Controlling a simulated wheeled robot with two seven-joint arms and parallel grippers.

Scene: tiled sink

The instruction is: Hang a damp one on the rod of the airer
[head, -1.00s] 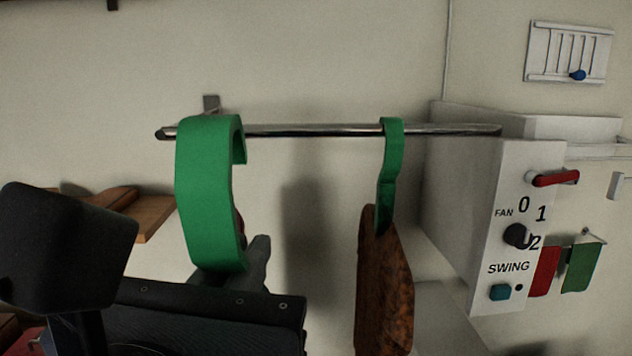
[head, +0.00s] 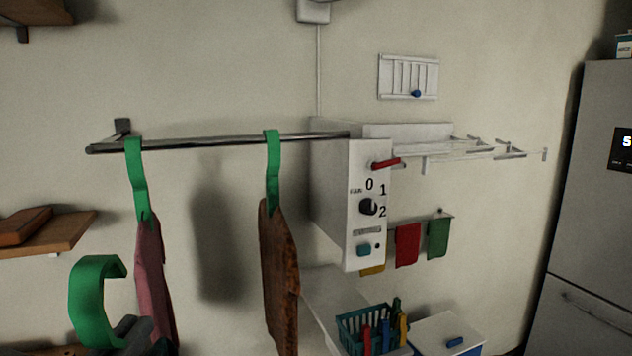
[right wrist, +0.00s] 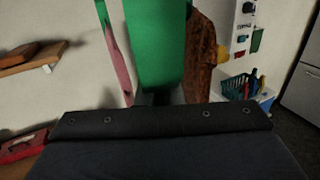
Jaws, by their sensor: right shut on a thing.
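A green hook (head: 92,300) is held in my right gripper (head: 128,328), which is shut on it at the lower left of the head view. The hook is below and apart from the metal rod (head: 215,143), its opening facing right. Anything hanging below the hook is hidden. On the rod hang a pink cloth (head: 152,270) and a brown mottled cloth (head: 278,270), each by a green hook. In the right wrist view the held green hook (right wrist: 155,45) stands above my gripper (right wrist: 165,98). Which cloths are damp I cannot tell. My left gripper is not in view.
A white box (head: 365,225) with a fan dial and red lever stands at the rod's right end. A wire rack (head: 480,150), small red (head: 407,245) and green (head: 438,238) cloths and a teal basket (head: 362,325) are farther right. A wooden shelf (head: 45,235) is at left.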

